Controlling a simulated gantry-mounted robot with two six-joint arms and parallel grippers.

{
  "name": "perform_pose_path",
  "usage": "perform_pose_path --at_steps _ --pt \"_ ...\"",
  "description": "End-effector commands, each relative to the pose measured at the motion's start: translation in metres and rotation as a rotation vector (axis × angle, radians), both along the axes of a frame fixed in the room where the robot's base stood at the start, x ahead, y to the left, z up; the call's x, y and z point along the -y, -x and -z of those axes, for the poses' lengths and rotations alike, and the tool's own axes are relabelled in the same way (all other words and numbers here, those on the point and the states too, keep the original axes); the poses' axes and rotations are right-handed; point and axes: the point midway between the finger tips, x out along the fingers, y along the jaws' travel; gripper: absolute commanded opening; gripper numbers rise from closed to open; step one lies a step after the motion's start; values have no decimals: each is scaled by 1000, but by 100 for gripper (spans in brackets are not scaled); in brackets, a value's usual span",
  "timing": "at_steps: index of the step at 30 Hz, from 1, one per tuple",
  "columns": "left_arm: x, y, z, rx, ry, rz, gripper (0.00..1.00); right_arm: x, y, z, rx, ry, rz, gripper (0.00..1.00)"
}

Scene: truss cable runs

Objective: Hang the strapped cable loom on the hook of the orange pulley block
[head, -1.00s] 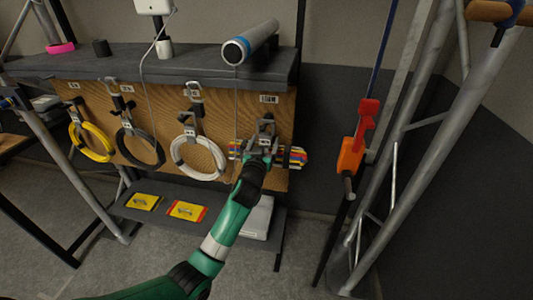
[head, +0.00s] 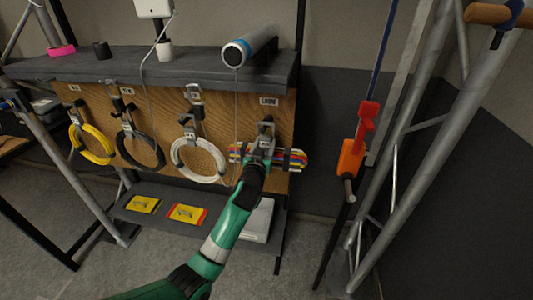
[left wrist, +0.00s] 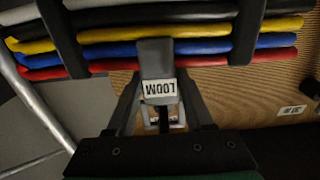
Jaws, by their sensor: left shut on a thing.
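The cable loom (head: 297,159), a bundle of grey, black, yellow, blue and red cables, hangs at the right end of the wooden panel. In the left wrist view the loom (left wrist: 120,50) runs across the top with black straps around it. My left gripper (head: 262,150) is shut on the loom's grey tab, labelled LOOM (left wrist: 158,90), between its two fingers. The orange pulley block (head: 350,158) hangs from a blue line to the right, with a red part above it and a grey piece below. Its hook is not clear. My right gripper is not in view.
Yellow (head: 92,144), black (head: 140,150) and white (head: 199,160) cable coils hang on the panel to the left. A dark shelf (head: 150,62) lies above. Grey truss tubes (head: 430,150) stand right of the block. Open space lies between panel and block.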

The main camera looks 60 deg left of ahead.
Motion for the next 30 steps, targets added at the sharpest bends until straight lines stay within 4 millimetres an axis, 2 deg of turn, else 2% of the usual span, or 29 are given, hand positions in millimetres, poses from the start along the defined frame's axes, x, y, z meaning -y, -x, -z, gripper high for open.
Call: perform_pose_path --at_steps 1,3,4,11,30 --pt "0 0 0 0 0 0 16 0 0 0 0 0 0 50" --pt "0 0 0 0 0 0 3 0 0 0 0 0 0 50" --pt "0 0 0 0 0 0 0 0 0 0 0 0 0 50" --pt "0 0 0 0 0 0 0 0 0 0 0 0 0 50" --pt "0 0 -29 7 -7 1 0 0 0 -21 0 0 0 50"
